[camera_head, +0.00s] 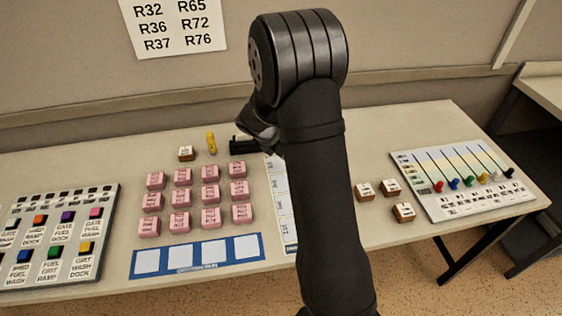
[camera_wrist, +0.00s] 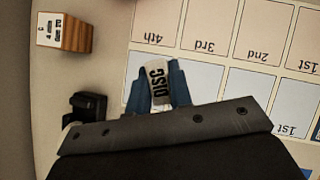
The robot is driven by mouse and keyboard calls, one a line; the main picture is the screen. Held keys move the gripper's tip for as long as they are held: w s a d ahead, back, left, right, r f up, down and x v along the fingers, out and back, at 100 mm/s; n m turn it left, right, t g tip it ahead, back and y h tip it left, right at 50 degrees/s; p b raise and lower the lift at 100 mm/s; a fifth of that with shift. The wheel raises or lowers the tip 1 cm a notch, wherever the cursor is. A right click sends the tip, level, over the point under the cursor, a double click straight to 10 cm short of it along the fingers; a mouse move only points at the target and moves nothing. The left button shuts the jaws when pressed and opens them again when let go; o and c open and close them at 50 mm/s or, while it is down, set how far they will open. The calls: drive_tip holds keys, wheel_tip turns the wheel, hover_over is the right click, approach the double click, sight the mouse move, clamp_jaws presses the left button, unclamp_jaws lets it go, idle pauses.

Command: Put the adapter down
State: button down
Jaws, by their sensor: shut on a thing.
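My gripper (camera_wrist: 158,88) shows in the wrist view, with blue fingers shut on a small pale piece lettered DISC, which I take as the adapter (camera_wrist: 157,77). The piece is over or near the lower row of cells on a white board (camera_wrist: 207,40). I cannot tell whether it touches the board. The board's cells are marked 1st, 2nd, 3rd and 4th, and the lettering is upside down. In the head view my arm hides the gripper, the held piece and most of the board (camera_head: 279,190).
A wooden block (camera_wrist: 64,32) and a black object (camera_wrist: 89,107) lie beside the board. On the table are pink blocks (camera_head: 182,199), a blue-edged strip (camera_head: 197,256), a yellow piece (camera_head: 211,142), wooden blocks (camera_head: 403,212), a slider panel (camera_head: 463,184) and a button panel (camera_head: 55,232).

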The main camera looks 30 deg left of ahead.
drive_tip(key=shift+s+a+f, duration=0.2)
drive_tip(key=shift+a+f, duration=0.55)
drive_tip(key=shift+a, duration=0.25)
drive_tip(key=shift+f, duration=1.85)
drive_tip(key=shift+f, duration=0.2)
drive_tip(key=c, duration=1.3)
unclamp_jaws()
drive_tip(key=shift+r, duration=0.1)
